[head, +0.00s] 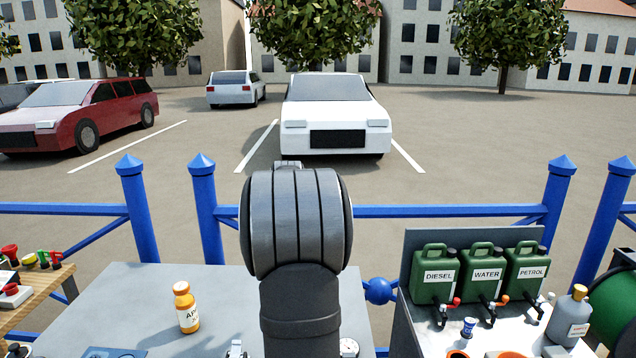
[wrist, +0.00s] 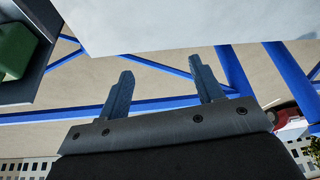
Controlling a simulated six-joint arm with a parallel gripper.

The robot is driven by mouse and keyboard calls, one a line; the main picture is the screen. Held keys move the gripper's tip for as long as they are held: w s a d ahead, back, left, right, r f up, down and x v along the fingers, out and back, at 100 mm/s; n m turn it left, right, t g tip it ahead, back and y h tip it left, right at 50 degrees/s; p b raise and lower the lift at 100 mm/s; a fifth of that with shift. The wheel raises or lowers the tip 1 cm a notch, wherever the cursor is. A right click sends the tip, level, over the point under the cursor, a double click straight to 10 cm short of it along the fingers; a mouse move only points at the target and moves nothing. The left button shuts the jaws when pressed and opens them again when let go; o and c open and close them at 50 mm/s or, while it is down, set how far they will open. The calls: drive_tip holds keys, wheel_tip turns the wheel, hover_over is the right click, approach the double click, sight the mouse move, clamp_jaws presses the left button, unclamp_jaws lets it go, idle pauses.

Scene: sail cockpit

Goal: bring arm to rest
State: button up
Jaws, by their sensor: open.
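My gripper (wrist: 160,92) shows in the wrist view with its two blue-grey fingers apart and nothing between them. In the head view my own arm rises in the middle of the picture, and the gripper itself cannot be made out there. The wrist view looks out upside down, past the fingers, to the blue railing, the ground and the buildings. The fingers touch nothing that I can see.
A grey table (head: 225,290) bears an orange bottle (head: 186,307) and a round gauge (head: 349,347). At right stand green canisters labelled diesel (head: 435,273), water (head: 482,270) and petrol (head: 526,268). A blue railing (head: 440,211) runs behind. A wooden bench (head: 50,283) is at left.

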drive_tip(key=s+d+f+m+h, duration=0.1)
drive_tip(key=d+m, duration=0.3)
drive_tip(key=d, duration=2)
drive_tip(key=s+d+f+m+h, duration=0.1)
drive_tip(key=d+m+h, duration=0.1)
drive_tip(key=d, duration=2.2)
drive_tip(key=shift+s+d+f+m, duration=0.3)
drive_tip(key=shift+f+m, duration=0.1)
drive_tip(key=shift+m, duration=0.5)
drive_tip(key=shift+w+a, duration=0.1)
drive_tip(key=w+a+n, duration=0.1)
drive_tip(key=w+a, duration=0.1)
drive_tip(key=a, duration=0.8)
drive_tip(key=w+a+r+n+y, duration=0.1)
drive_tip(key=w+a+n, duration=0.1)
drive_tip(key=a, duration=0.9)
drive_tip(key=shift+w+r, duration=0.2)
drive_tip(key=shift+w, duration=0.6)
